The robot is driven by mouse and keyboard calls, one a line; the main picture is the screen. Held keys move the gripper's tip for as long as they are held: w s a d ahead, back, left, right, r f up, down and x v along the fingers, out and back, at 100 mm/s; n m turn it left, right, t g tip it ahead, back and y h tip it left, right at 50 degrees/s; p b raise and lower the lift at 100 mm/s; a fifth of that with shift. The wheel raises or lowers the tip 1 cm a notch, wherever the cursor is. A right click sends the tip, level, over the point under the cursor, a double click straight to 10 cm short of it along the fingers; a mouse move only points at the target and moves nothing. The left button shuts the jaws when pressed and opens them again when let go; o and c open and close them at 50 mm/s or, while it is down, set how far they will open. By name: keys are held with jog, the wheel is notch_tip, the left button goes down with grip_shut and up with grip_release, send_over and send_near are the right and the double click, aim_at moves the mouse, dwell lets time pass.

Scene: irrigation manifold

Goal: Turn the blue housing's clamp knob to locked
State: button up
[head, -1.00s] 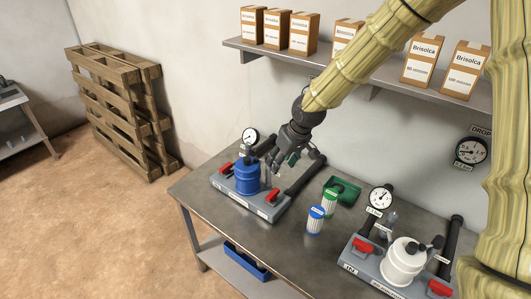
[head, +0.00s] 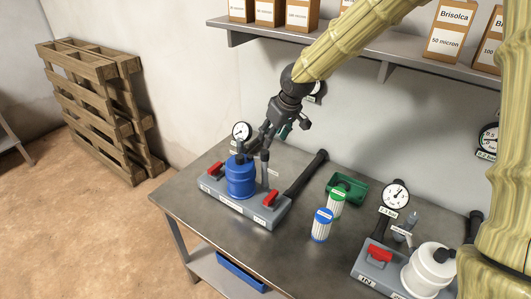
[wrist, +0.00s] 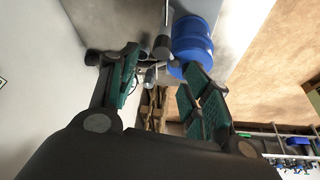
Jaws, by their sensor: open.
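The blue housing (head: 241,180) stands upright on a grey manifold base at the left of the bench. It also shows at the top of the wrist view (wrist: 192,40). My gripper (head: 266,146) is above and just right of the housing, pointing down, its fingers apart. In the wrist view, my gripper (wrist: 160,85) has its two green-padded fingers spread with nothing held between them. Dark and grey fittings beside the housing show beyond the fingertips. I cannot tell which of them is the clamp knob, or how it is turned.
Red valve handles (head: 214,169) and (head: 270,198) flank the housing, with a gauge (head: 241,131) behind. A white housing (head: 426,270) is at front right. A shelf (head: 345,55) runs behind.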

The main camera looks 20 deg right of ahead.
aim_at(265, 151)
jog(key=shift+p+x, duration=1.15)
jog(key=shift+x, duration=3.95)
jog(key=shift+c, duration=0.2)
